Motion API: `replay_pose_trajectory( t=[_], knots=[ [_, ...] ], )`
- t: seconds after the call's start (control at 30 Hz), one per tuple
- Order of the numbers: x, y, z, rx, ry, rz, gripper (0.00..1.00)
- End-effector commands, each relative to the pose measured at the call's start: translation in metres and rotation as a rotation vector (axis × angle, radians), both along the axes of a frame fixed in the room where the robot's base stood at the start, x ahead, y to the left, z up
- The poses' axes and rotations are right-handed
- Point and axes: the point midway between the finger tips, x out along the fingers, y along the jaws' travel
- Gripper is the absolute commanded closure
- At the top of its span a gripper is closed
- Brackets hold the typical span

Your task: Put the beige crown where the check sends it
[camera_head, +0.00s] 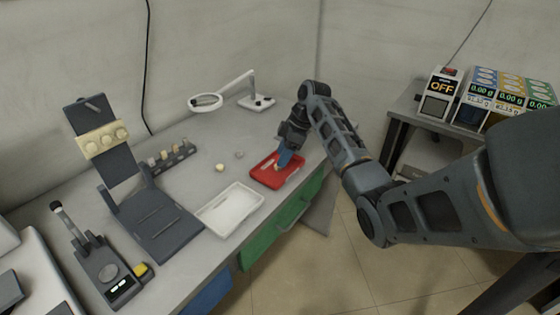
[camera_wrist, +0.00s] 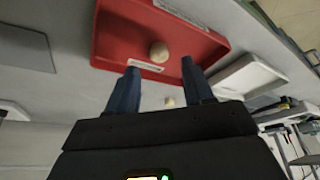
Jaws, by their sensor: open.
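A small rounded beige crown (camera_wrist: 158,52) lies inside the red tray (camera_head: 264,180), near its labelled wall in the wrist view; the tray also shows in the wrist view (camera_wrist: 110,40). My gripper (camera_head: 284,162) is at the red tray in the head view and hides the crown there. In the wrist view my gripper (camera_wrist: 160,67) has its two fingers apart, with nothing between them; the crown appears beyond the fingertips. Another beige piece (camera_head: 220,167) and a greyish piece (camera_head: 239,154) lie on the bench outside the tray.
A white tray (camera_head: 230,210) is beside the red one. A dark rack (camera_head: 172,160) holds several small pieces. A dark stand (camera_head: 150,215), a gauge with a lit display (camera_head: 108,275) and a magnifier (camera_head: 206,101) surround the bench. A box reading OFF (camera_head: 440,88) is right.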

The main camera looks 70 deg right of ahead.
Motion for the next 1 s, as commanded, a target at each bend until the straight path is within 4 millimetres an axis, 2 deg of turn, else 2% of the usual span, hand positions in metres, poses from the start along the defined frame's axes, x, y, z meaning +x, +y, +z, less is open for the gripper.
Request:
replay_pose_trajectory(
  t=[0.2,0.43,0.6,1.0],
  knots=[
    [-0.016,-0.008,0.043,-0.004,-0.003,-0.001,0.48],
    [-0.027,-0.013,0.073,-0.001,-0.002,-0.001,0.48],
    [-0.03,-0.014,0.081,0.0,-0.001,0.0,0.48],
    [-0.031,-0.014,0.081,0.0,0.0,-0.001,0.48]
  ],
)
